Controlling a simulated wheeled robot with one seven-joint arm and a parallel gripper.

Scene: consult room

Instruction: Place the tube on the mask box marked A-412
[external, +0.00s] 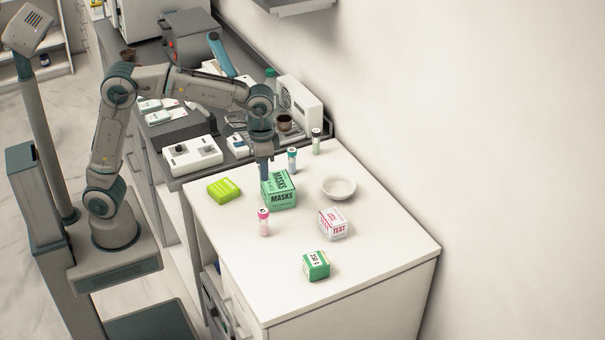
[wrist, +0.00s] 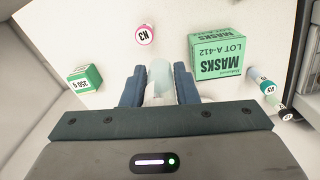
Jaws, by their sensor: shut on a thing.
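The green mask box (external: 279,190) stands on the white counter; in the wrist view its label reads "MASKS LOT A-412" (wrist: 217,57). Nothing is seen lying on its top. My gripper (external: 264,172) points down just behind and to the left of the box in the external view. In the wrist view my gripper (wrist: 160,88) is shut on a pale, translucent tube (wrist: 160,75), left of the box and apart from it. The held tube is mostly hidden by the gripper and box in the external view.
A lime box (external: 224,190), white bowl (external: 338,187), test box (external: 333,223) and green-and-white box (external: 316,265) surround the area.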

